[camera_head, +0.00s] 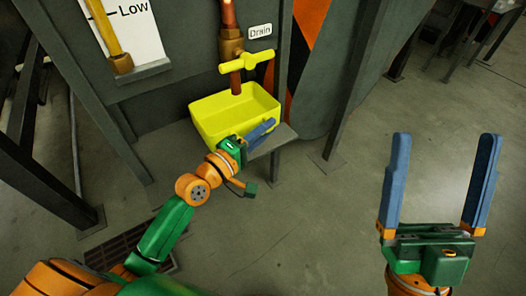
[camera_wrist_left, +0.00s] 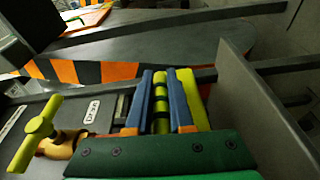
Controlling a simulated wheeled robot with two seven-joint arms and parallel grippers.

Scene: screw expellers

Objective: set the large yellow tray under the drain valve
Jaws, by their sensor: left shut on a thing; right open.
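The large yellow tray (camera_head: 206,118) is at the machine's front, with its open side up. The drain valve (camera_head: 246,62) has a yellow T-handle and a copper pipe; the pipe's lower end overlaps the tray's opening in the head view. The valve also shows at the left of the left wrist view (camera_wrist_left: 36,132). My left gripper (camera_head: 262,132) is shut on the tray's near right rim; a yellow strip of the tray (camera_wrist_left: 160,102) shows between its blue fingers. My right gripper (camera_head: 445,137) is open and empty, well to the right of the tray.
A grey ledge (camera_head: 283,137) shows at the tray's right; whether the tray rests on it cannot be told. A "Drain" label (camera_head: 260,31) is beside the valve. Grey frame legs (camera_head: 350,90) stand right of it. A floor grate (camera_head: 118,250) lies at lower left.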

